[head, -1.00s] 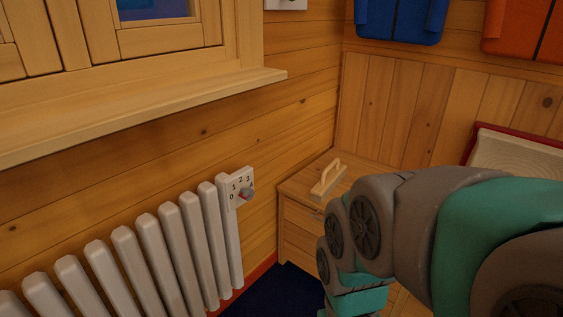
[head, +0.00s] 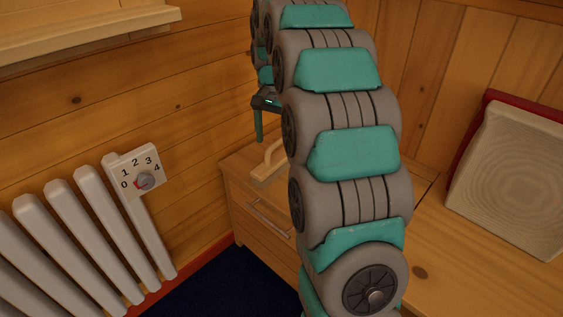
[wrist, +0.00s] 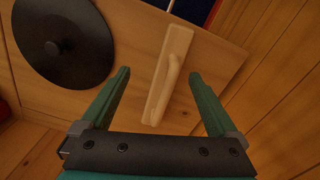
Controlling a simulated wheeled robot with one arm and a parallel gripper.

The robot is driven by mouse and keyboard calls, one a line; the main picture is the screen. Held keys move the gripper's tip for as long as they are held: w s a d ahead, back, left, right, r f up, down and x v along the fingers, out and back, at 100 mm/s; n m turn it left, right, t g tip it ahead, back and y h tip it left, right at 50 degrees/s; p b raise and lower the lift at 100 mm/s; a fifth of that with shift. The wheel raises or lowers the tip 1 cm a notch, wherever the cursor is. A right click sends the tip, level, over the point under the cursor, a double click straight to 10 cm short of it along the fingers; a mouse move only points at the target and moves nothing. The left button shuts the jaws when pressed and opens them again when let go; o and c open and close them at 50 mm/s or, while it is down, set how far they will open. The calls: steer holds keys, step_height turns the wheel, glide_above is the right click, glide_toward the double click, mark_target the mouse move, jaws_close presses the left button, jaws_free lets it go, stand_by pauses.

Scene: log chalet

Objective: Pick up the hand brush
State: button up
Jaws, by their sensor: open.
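The hand brush (wrist: 166,80) is pale wood with a raised handle. It lies on top of the wooden cabinet (head: 236,172). In the head view the brush (head: 268,163) is partly hidden behind my arm. My gripper (wrist: 162,82) is open in the wrist view, with its two green fingers apart and the near part of the brush between them in the picture. In the head view the gripper (head: 262,118) hangs above the cabinet top near the brush, its far finger hidden by my arm. I see no contact with the brush.
A dark round disc (wrist: 62,42) lies beside the brush in the wrist view. A white radiator (head: 105,235) with a numbered dial (head: 143,181) stands along the left wall. A pale ridged panel with a red edge (head: 512,175) leans at the right.

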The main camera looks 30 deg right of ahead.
steer(key=m, duration=0.2)
glide_above(282, 153)
step_height(282, 153, down, 2)
steer(key=shift+w+a+f+b, duration=0.15)
steer(key=shift+f+b, duration=0.1)
steer(key=shift+b, duration=0.1)
steer(key=shift+f, duration=3.9)
steer(key=shift+c, duration=0.2)
steer(key=c, duration=1.4)
steer(key=shift+r, duration=0.1)
